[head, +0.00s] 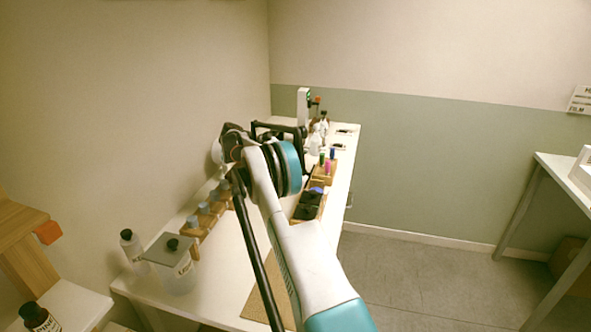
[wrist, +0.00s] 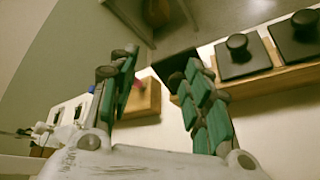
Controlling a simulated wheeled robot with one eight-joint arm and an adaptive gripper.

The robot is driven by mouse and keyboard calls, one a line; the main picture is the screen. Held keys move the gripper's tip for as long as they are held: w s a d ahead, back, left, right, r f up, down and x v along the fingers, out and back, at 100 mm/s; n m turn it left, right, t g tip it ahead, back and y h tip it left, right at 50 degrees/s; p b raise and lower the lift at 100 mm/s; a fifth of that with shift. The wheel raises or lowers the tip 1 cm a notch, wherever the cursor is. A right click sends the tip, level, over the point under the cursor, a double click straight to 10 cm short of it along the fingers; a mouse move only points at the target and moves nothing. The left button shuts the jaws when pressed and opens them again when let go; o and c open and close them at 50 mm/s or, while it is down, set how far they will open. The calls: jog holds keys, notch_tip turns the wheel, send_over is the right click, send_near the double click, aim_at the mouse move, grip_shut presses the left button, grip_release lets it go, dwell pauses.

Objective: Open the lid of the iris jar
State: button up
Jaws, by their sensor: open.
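My gripper (wrist: 152,70) is open in the wrist view, its two green-padded fingers apart with nothing held between them. Just right of its right finger are a black square lid with a round knob (wrist: 237,57) and another black knobbed lid (wrist: 300,38), both in a wooden rack (wrist: 250,82). In the head view, dark lidded jars (head: 309,207) sit in a rack right of my arm, partly hidden by it. No readable label tells which jar is the iris one. My gripper is mostly hidden behind my arm in the head view.
The white table (head: 222,285) runs along the left wall. A jar with a square grey lid (head: 168,249), a white bottle (head: 131,250) and a rack with several bottles (head: 198,228) stand left. Coloured vials (head: 327,167) stand farther back.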

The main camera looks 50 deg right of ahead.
jog(key=shift+r, duration=2.55)
jog(key=a+r+n+t, duration=0.2)
jog(key=a+r+t, duration=0.3)
jog(key=a+r, duration=0.55)
jog(key=s+a+r+t+y+p, duration=0.1)
jog(key=s+a+t, duration=0.15)
jog(key=a, duration=0.55)
jog(key=s+a+r+t+y, duration=0.2)
jog(key=s+a, duration=0.2)
jog(key=a, duration=0.5)
jog(key=s+a+f+t+y, duration=0.2)
jog(key=s+a+t, duration=0.2)
jog(key=s+a, duration=0.65)
jog(key=s+a+f+m+t+y+b, duration=0.1)
jog(key=s+a+f+t+y+b, duration=0.1)
jog(key=s+a+f, duration=0.8)
jog(key=a+t+y, duration=0.1)
jog(key=a+y, duration=0.1)
jog(key=a, duration=0.2)
jog(key=shift+s+f+b, duration=0.35)
jog(key=shift+s+b, duration=0.05)
